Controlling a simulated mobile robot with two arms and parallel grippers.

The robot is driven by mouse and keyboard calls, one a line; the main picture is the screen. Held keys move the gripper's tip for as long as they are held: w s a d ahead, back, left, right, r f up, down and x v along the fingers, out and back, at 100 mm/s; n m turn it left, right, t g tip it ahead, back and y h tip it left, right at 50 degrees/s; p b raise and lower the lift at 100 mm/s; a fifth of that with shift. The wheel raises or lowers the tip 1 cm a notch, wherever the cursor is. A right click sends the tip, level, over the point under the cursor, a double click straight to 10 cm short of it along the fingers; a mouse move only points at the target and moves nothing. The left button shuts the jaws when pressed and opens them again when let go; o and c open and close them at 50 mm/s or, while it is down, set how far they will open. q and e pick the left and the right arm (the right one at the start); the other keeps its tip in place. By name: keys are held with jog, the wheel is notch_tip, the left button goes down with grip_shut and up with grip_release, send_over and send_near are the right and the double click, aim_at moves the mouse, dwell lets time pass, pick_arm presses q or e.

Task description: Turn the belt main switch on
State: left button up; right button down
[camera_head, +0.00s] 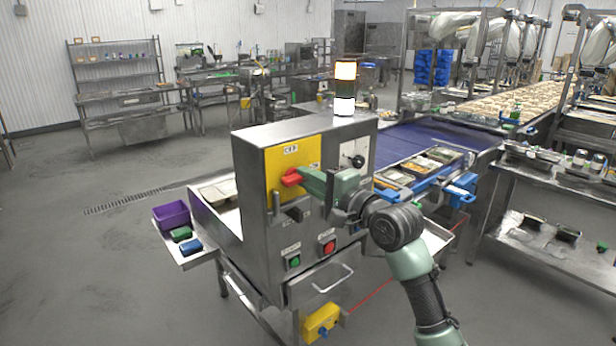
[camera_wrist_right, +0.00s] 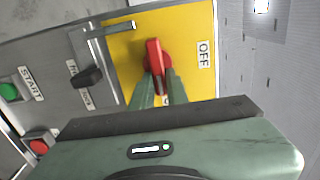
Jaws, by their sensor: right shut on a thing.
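The red main switch handle (camera_head: 291,178) sits on the yellow panel (camera_head: 273,172) of the steel machine cabinet. My right gripper (camera_head: 297,178) reaches it from the right and is shut on it. In the right wrist view the two green fingertips (camera_wrist_right: 161,88) flank the red handle (camera_wrist_right: 154,56). There the handle lies crosswise to the direction of the OFF label (camera_wrist_right: 204,55), its near end between the fingers by a partly hidden label. In the head view the OFF label (camera_head: 291,150) is above the handle. My left gripper is not in view.
Below the switch are a dark selector knob (camera_wrist_right: 88,77), a green start button (camera_head: 294,262) and a red button (camera_head: 327,247). A metal bracket (camera_wrist_right: 110,28) juts beside the yellow panel. The lamp tower (camera_head: 345,88) glows orange and white. Trays (camera_head: 418,168) stand by the blue belt (camera_head: 400,142).

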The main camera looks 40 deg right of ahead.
jog(key=c, duration=1.4)
grip_release()
jog(key=s+b, duration=0.3)
jog(key=s, duration=0.4)
jog(key=shift+s+d, duration=0.35)
jog(key=shift+s, duration=0.05)
